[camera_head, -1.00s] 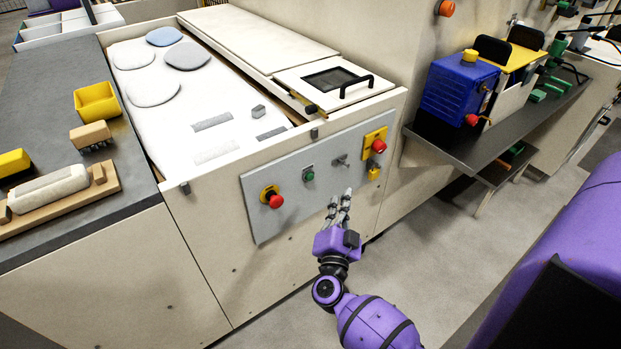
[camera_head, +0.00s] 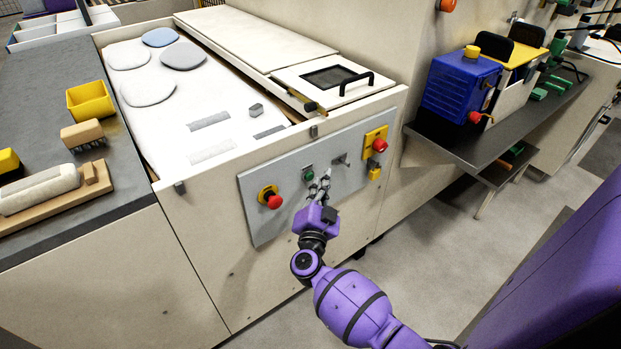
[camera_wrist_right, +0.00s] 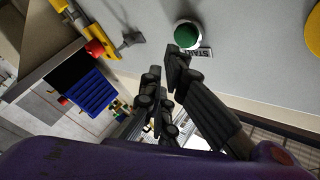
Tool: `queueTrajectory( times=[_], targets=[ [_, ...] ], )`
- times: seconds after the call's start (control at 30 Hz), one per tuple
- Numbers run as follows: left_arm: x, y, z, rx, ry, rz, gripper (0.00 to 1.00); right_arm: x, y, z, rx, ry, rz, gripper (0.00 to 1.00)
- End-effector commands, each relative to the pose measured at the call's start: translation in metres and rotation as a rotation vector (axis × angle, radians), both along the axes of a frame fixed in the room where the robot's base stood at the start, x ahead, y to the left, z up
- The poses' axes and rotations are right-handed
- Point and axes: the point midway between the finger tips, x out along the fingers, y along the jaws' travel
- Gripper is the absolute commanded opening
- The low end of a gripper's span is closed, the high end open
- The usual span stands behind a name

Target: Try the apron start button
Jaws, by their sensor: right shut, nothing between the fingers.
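The green start button (camera_head: 308,174) sits in a grey collar on the pale grey panel (camera_head: 258,228) on the front of the apron. In the right wrist view the button (camera_wrist_right: 187,36) is near the top, with a START label (camera_wrist_right: 194,53) beside it. My right gripper (camera_head: 320,182) is shut and empty, its fingertips close to the button's right side in the head view. In the right wrist view the fingertips (camera_wrist_right: 164,65) show just below the button and appear apart from it; I cannot tell the exact gap. The button is not covered. My left gripper is not in view.
A red button on a yellow base (camera_head: 273,201) is left of the start button. A grey switch (camera_head: 341,159) and another red button on a yellow plate (camera_head: 379,145) are to its right. A blue box (camera_head: 458,92) stands on the shelf at right. Open floor lies below.

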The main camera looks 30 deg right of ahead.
Motion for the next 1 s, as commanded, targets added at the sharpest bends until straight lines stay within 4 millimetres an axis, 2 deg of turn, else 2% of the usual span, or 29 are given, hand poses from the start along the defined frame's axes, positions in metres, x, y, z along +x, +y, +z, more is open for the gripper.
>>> queueTrajectory(
  times=[1.0],
  targets=[
    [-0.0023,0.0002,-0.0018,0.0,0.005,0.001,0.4,-0.0004,0.0001,-0.0002,0.0,0.0,0.0,0.0]
  ],
)
